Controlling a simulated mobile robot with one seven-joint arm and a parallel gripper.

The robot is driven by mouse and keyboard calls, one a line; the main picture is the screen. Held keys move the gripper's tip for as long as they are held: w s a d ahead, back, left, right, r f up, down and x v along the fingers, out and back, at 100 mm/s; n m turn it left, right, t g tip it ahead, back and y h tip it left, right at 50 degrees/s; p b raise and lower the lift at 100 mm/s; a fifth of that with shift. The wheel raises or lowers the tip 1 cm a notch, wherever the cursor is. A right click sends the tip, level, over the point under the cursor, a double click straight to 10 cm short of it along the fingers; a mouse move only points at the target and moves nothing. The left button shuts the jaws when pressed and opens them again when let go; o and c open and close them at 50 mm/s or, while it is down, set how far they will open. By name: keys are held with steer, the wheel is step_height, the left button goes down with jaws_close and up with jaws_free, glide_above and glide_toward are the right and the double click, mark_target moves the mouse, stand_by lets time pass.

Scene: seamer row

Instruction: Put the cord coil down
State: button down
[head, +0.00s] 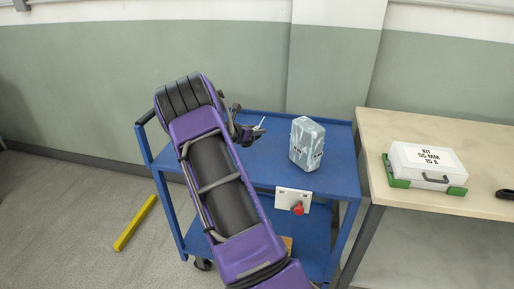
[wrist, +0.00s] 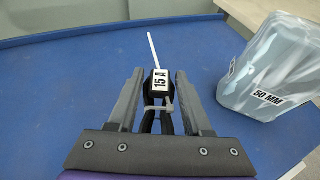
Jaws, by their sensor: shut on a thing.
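The cord coil (wrist: 157,95) is black, with a white tag reading "15 A" and a thin white tip pointing away. My gripper (wrist: 160,92) is shut on it, one finger on each side, over the blue cart top. In the head view my gripper (head: 250,134) is partly hidden behind my purple arm, above the blue cart (head: 270,172). Whether the coil touches the cart top, I cannot tell.
A marbled grey-white case (head: 307,143) stands on the cart, right of my gripper; its label (wrist: 268,98) reads "50 MM". A red knob (head: 298,209) sits on the cart's front. A white-and-green kit box (head: 426,165) is on the table (head: 440,200) at right. A yellow bar (head: 135,223) lies on the floor.

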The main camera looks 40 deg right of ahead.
mark_target(242, 146)
steer(key=shift+f+b, duration=0.45)
steer(key=shift+f, duration=2.85)
steer(key=shift+c, duration=1.6)
jaws_free()
steer(key=shift+r, duration=0.15)
steer(key=p+v, duration=0.1)
steer(key=v, duration=1.1)
steer(key=shift+a, duration=0.1)
